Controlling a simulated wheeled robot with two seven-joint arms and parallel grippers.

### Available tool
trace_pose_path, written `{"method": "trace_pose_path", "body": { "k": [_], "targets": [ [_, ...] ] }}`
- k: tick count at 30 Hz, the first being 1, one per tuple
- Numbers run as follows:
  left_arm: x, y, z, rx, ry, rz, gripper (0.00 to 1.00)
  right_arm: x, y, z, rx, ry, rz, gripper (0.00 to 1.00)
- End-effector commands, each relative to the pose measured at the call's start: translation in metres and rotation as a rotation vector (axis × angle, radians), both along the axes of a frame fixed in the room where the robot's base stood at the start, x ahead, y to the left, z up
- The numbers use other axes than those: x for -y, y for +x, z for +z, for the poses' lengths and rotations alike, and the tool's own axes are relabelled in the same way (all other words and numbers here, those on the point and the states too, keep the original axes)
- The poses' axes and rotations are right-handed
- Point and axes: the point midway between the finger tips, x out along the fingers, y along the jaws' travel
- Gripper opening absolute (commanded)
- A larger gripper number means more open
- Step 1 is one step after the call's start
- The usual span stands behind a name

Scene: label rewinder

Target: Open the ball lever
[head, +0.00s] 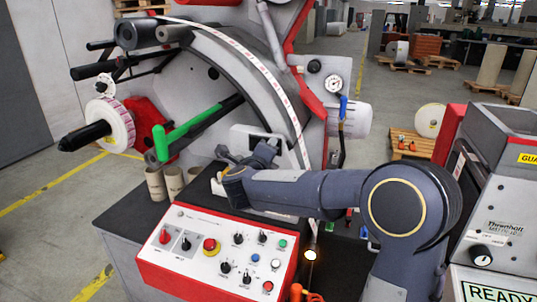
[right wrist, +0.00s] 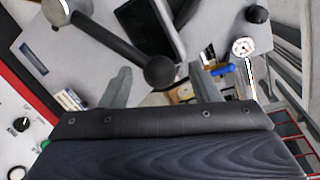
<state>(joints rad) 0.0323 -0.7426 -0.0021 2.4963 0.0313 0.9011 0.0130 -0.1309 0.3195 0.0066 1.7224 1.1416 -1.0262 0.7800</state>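The ball lever (right wrist: 115,45) shows in the right wrist view as a dark bar running from a grey round hub (right wrist: 56,10) at the upper left down to a dark ball (right wrist: 159,72). My right gripper (right wrist: 162,84) is open, with one finger on each side of the ball in this view. I cannot tell whether either finger touches it. In the head view my right gripper (head: 240,165) is at the machine's face, above the control panel, and I cannot make out the lever clearly there. My left gripper is not in view.
The red-edged control panel (head: 222,250) with knobs and buttons lies just below my right gripper. A green-handled bar (head: 190,131) and cardboard cores (head: 173,181) are to its left. A pressure gauge (head: 333,84) and blue-handled valve (head: 343,106) are to the upper right.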

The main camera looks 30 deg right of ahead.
Motion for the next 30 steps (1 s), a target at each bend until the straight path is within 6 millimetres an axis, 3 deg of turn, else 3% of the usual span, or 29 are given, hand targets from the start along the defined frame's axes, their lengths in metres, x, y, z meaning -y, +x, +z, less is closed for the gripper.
{"method": "trace_pose_path", "body": {
  "k": [3, 9, 26, 30],
  "targets": [
    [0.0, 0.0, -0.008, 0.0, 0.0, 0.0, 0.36, -0.016, -0.015, 0.002, 0.004, 0.001, 0.007, 0.56],
    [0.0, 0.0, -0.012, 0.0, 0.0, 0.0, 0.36, -0.03, -0.03, 0.007, 0.002, 0.001, 0.005, 0.56],
    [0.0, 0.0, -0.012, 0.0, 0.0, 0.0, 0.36, -0.031, -0.033, 0.008, 0.0, -0.001, 0.004, 0.56],
    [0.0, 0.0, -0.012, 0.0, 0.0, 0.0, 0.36, -0.034, -0.034, 0.018, -0.004, -0.045, 0.1, 0.56]
  ]
}}
